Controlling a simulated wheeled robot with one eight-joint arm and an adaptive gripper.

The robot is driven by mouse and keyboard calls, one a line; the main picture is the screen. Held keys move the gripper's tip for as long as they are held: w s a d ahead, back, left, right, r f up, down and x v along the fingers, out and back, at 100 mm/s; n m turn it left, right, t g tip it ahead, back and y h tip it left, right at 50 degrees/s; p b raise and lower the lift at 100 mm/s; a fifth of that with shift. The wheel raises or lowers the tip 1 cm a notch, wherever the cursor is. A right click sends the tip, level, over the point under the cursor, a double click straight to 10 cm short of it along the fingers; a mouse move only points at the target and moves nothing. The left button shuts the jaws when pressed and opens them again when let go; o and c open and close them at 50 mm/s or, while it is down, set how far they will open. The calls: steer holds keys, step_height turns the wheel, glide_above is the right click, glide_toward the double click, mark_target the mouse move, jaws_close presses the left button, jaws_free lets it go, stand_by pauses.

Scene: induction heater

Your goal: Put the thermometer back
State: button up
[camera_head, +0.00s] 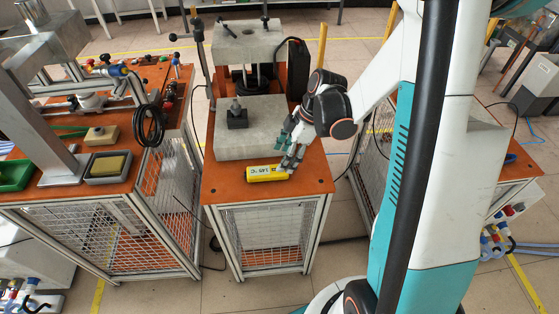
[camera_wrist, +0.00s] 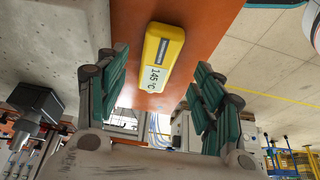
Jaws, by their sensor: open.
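The thermometer (camera_head: 267,173) is a yellow block with a display reading about 145 °C. It lies on the orange tabletop of the middle cart, near its front edge. In the wrist view the thermometer (camera_wrist: 160,57) shows beyond and between my spread fingers. My gripper (camera_head: 290,152) is open, just above and beside the thermometer's right end in the head view. In the wrist view my gripper (camera_wrist: 160,95) has green-padded fingers wide apart with nothing held between them. I cannot tell whether a finger touches the thermometer.
A grey press block (camera_head: 250,140) with a small dark fixture (camera_head: 237,117) stands directly behind the thermometer. The left cart (camera_head: 125,180) holds a green tray (camera_head: 15,176), a grey box with a yellow top (camera_head: 108,167) and a coiled black cable (camera_head: 149,126). The middle cart's front corners are clear.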

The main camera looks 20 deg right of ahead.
steer(key=p+v, duration=0.1)
steer(key=v, duration=0.5)
steer(key=shift+r, duration=0.25)
